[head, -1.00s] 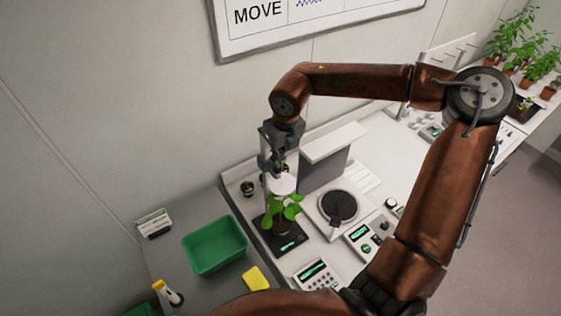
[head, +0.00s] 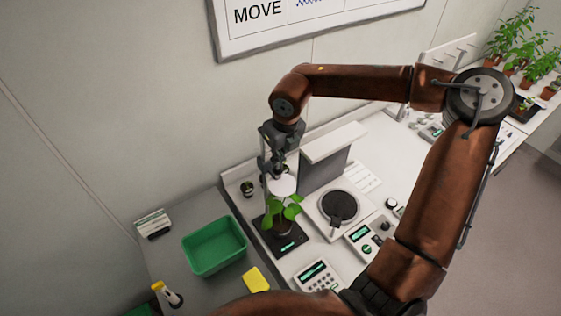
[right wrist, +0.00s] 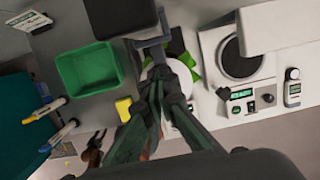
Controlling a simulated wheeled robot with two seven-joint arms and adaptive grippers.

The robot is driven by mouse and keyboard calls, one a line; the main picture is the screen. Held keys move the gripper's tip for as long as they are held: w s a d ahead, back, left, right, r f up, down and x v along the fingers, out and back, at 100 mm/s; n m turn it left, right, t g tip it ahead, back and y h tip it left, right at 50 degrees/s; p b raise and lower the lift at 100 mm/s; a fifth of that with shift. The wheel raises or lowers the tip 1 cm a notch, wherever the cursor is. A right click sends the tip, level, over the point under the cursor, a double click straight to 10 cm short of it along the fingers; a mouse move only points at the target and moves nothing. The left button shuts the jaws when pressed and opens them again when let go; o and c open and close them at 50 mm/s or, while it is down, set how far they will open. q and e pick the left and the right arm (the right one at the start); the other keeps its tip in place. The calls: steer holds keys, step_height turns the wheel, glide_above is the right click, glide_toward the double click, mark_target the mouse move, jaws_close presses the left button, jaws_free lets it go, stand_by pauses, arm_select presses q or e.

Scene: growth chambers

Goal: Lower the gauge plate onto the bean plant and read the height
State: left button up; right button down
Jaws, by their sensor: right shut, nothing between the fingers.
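The bean plant (head: 283,213) is a small pot with broad green leaves on a black base (head: 288,246) with a lit green display, too small to read. The white round gauge plate (head: 284,186) is just above the plant's top leaves; I cannot tell whether it touches them. My right gripper (head: 273,170) points down at the plate's back left edge, shut and empty. In the right wrist view its fingers (right wrist: 160,76) overlap the white plate (right wrist: 181,76), with green leaves (right wrist: 189,63) showing beyond it. My left gripper is not in view.
A green bin (head: 214,246) and a yellow sponge (head: 256,279) are left of the base. A balance with a round dark pan (head: 339,206) stands to the right, with a keypad device (head: 317,275) in front. A grey-white upright housing (head: 326,165) rises close behind.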

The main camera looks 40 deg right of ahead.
steer(key=shift+f+b, duration=0.4)
steer(key=shift+f, duration=0.05)
stand_by(1.1)
steer(key=shift+r, duration=0.1)
steer(key=shift+r+p, duration=1.35)
steer(key=shift+r, duration=2.1)
